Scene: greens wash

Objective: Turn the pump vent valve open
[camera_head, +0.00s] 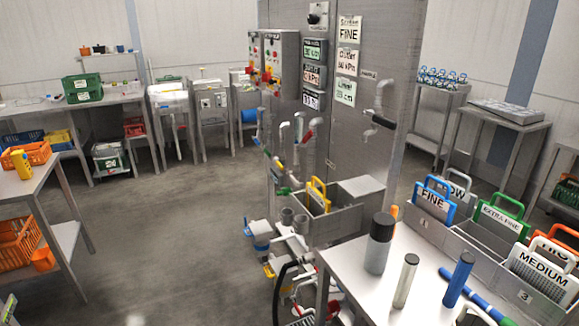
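A grey metal panel wall (350,170) stands in the centre and carries pipes and valves. Small coloured valve handles sit on its left side, including a red handle (307,137) and a green handle (284,191). Low on the floor side are pump pipes with a blue part (261,243). A yellow handle (268,271) shows beside them. I cannot tell which of these is the pump vent valve or how it is turned. Neither of my grippers is in view.
A table (345,270) at front right holds a dark grey cylinder (379,246), a pale cylinder (405,281), a blue one (458,279) and a grey rack of labelled screens (480,236). A shelf table (48,173) stands left. The floor (165,230) between is clear.

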